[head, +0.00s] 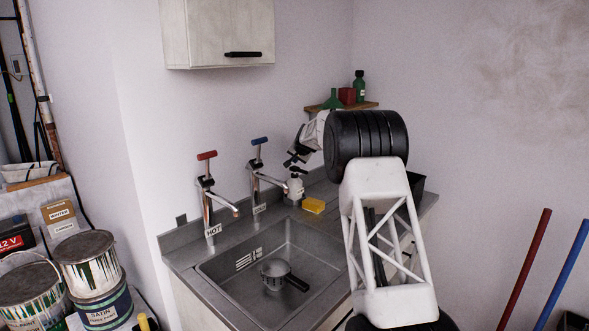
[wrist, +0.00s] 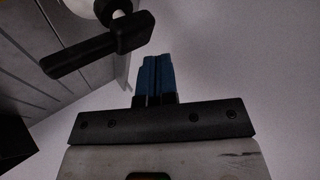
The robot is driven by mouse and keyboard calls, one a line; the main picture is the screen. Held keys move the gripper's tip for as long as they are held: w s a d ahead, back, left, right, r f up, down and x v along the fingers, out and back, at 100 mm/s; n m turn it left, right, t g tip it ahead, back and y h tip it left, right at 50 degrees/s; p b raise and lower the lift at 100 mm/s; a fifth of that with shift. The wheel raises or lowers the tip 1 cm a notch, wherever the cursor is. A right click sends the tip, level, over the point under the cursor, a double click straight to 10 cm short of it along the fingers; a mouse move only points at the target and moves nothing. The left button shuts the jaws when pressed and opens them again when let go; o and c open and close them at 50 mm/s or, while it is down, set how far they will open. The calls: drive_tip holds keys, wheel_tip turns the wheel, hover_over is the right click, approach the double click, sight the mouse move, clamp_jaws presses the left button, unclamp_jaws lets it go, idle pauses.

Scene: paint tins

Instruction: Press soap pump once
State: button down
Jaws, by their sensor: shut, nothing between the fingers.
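The soap pump (head: 295,188) is a small pale bottle with a black pump head (head: 298,169). It stands upright on the counter behind the sink, beside a yellow sponge. In the wrist view the black pump head and nozzle (wrist: 95,45) show at upper left, with a bit of the pale bottle behind. My gripper (head: 290,160) is just above the pump head in the head view. In the wrist view its blue fingertips (wrist: 154,72) are together with nothing between them, to the right of the nozzle. I cannot tell whether the gripper touches the pump.
The yellow sponge (head: 314,206) lies right of the pump. The cold tap (head: 256,180) with a blue handle and the hot tap (head: 206,190) with a red handle stand to the left. A pan (head: 275,275) sits in the sink (head: 230,270). A shelf (head: 370,106) is behind.

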sight(296, 167)
drive_tip(key=shift+r, duration=0.15)
drive_tip(key=shift+r, duration=2.35)
